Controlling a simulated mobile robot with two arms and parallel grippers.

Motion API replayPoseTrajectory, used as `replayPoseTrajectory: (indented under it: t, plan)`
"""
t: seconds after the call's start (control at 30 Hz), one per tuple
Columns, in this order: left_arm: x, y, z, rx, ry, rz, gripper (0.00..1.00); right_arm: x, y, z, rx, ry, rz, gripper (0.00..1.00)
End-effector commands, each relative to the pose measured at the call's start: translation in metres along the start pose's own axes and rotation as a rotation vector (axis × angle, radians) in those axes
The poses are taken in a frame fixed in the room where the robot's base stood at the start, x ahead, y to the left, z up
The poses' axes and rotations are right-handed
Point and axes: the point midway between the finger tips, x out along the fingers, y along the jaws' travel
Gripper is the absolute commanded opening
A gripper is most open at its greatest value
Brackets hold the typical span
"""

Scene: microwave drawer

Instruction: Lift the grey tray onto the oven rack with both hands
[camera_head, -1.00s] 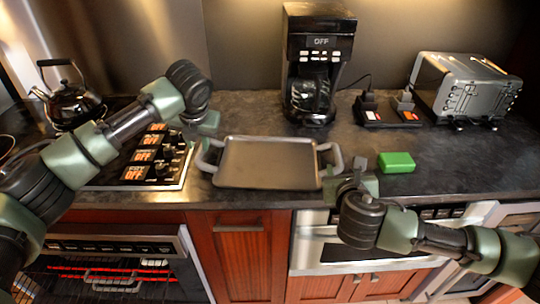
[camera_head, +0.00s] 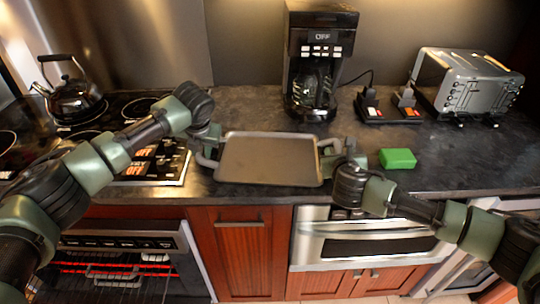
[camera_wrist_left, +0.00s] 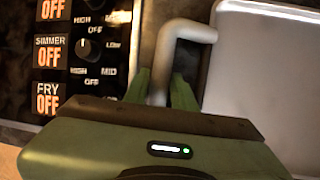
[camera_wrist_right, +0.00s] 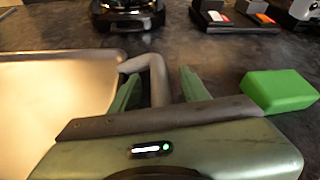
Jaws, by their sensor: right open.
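The grey tray (camera_head: 270,160) lies flat on the dark counter, with a bent handle at each short side. My left gripper (camera_head: 208,150) is at the tray's left handle. In the left wrist view its fingers (camera_wrist_left: 160,88) sit close on both sides of this handle (camera_wrist_left: 185,32) and appear closed on it. My right gripper (camera_head: 335,155) is at the right handle. In the right wrist view its fingers (camera_wrist_right: 158,88) are open, with the right handle (camera_wrist_right: 157,75) between them and gaps at both sides. The oven rack (camera_head: 112,277) shows in the lower-left oven, near red glowing bars.
A green block (camera_head: 397,158) lies close to the right of my right gripper. The stove control panel (camera_head: 155,160) is left of the tray. A coffee maker (camera_head: 317,65) stands behind, a toaster (camera_head: 468,82) at back right, a kettle (camera_head: 72,98) at back left.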

Motion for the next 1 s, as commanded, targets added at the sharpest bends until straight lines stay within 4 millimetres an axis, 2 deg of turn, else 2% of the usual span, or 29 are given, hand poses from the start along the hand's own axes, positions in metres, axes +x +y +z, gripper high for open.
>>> replayPoseTrajectory:
  t: [0.13,0.4,0.5,0.57,1.0]
  plan:
    - [0.0043,0.0003,-0.0002,0.000,0.000,0.001,0.26,0.0064,-0.0003,0.0001,0.000,0.000,0.000,0.46]
    - [0.0046,0.0001,-0.0002,0.000,0.000,0.000,0.26,0.0070,-0.0002,-0.0001,0.000,0.000,0.000,0.46]
    - [0.0045,0.0001,-0.0002,0.000,0.000,0.000,0.00,0.0069,-0.0002,-0.0002,0.000,0.000,0.000,0.18]
    - [0.0045,0.0001,-0.0002,0.000,0.000,0.000,0.00,0.0068,-0.0002,-0.0002,0.000,0.000,0.000,0.01]
    - [0.0044,0.0001,-0.0001,-0.001,0.000,0.000,0.00,0.0067,-0.0002,-0.0004,0.000,0.001,0.000,0.00]
